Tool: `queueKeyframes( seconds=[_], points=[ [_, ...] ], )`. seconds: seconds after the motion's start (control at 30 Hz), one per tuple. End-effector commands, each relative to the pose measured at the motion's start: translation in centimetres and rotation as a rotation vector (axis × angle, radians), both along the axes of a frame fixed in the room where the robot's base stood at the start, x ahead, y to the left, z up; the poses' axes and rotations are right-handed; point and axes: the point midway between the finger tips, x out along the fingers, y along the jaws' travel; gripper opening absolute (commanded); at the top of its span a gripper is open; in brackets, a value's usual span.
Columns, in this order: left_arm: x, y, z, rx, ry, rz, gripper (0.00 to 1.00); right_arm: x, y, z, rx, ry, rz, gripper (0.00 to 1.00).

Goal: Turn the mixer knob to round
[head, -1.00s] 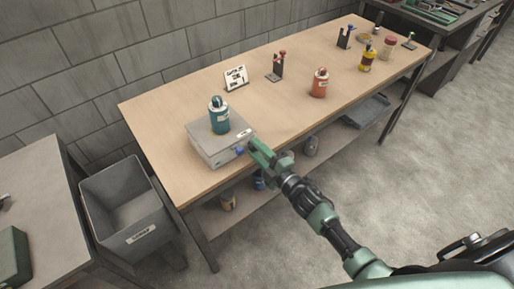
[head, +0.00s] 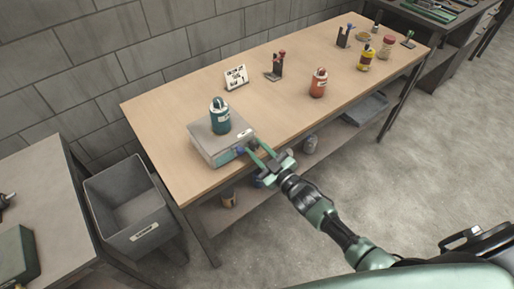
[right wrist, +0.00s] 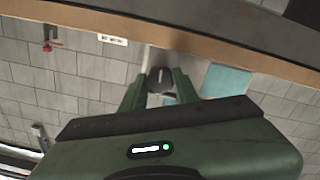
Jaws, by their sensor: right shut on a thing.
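The mixer is a grey box (head: 212,150) at the left front of the wooden table, with a teal bottle (head: 220,118) standing on its top. Its dark round knob (right wrist: 160,80) shows in the right wrist view with a pale pointer line, between my two green fingers. My right gripper (head: 257,149) is at the mixer's front right in the head view, shut on the knob. A small blue part (head: 240,151) shows on the mixer's front, left of the fingers. My left gripper is not in view.
A sign card (head: 236,77), a dark stand (head: 275,67) and an orange bottle (head: 318,84) stand on the table (head: 165,130). More bottles stand at the far right end. A grey bin (head: 128,205) is on the floor at left. The tabletop's middle is clear.

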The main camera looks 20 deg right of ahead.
Motion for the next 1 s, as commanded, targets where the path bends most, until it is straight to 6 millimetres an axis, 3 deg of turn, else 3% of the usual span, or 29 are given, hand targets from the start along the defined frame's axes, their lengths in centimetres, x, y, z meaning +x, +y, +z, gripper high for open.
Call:
queueKeyframes(
  seconds=[0.4,0.97,1.0],
  points=[
    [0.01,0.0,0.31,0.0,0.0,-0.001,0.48,-0.07,-0.03,-0.17,0.183,0.071,-0.001,0.0],
    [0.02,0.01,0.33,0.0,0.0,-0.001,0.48,-0.09,-0.01,-0.24,0.208,0.08,-0.001,0.0],
    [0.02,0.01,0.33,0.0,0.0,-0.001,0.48,-0.1,-0.02,-0.24,0.208,0.081,-0.001,0.35]
  ],
)
